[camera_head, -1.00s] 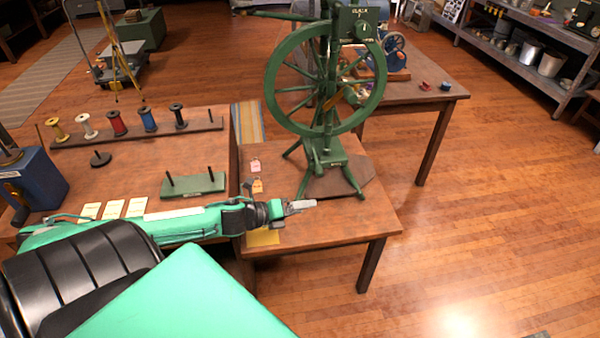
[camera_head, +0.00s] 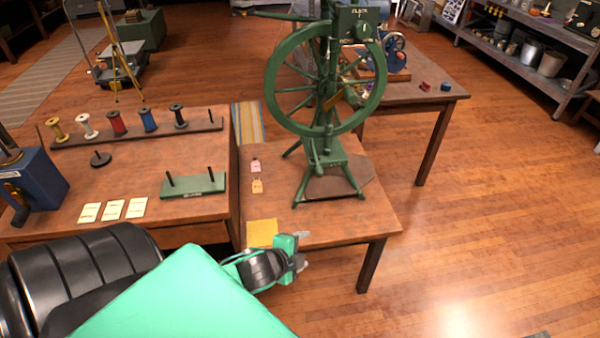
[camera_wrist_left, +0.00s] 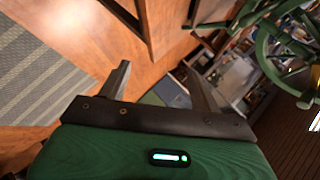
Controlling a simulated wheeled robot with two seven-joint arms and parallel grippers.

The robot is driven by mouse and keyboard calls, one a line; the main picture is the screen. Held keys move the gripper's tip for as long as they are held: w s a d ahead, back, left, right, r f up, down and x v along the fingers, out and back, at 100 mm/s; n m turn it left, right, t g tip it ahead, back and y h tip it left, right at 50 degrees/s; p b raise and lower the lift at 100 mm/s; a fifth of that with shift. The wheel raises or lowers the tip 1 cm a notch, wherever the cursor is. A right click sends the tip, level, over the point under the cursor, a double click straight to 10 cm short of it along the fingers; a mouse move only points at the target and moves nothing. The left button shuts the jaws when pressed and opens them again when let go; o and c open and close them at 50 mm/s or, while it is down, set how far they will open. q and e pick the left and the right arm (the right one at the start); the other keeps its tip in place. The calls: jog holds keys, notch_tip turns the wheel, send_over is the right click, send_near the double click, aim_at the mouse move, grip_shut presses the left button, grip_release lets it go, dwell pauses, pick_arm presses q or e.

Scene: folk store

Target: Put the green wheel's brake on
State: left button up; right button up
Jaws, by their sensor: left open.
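The green spinning wheel (camera_head: 272,100) stands upright on a low wooden table, on a splayed green stand (camera_head: 330,158). A green box (camera_head: 361,25) with a small label and a round knob sits at its top. A tan piece (camera_head: 334,99) shows near the hub; I cannot tell which part is the brake. My left gripper (camera_head: 302,251) is open and empty at the table's front edge, in front of and below the wheel, apart from it. In the left wrist view its two fingers (camera_wrist_left: 155,66) are spread, with green wheel parts (camera_wrist_left: 268,50) at upper right. My right gripper is not in view.
The low table (camera_head: 365,222) has a yellow sheet (camera_head: 262,232) and two small tags near its left edge. The left table (camera_head: 140,175) carries spools, a green peg stand (camera_head: 193,185), cards and a blue device (camera_head: 36,182). Floor at right is clear.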

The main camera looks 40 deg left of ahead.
pick_arm(q)
jog(key=shift+s+d+f+n+g, duration=0.15)
jog(key=shift+s+d+n+g, duration=0.3)
jog(key=shift+s+n, duration=0.45)
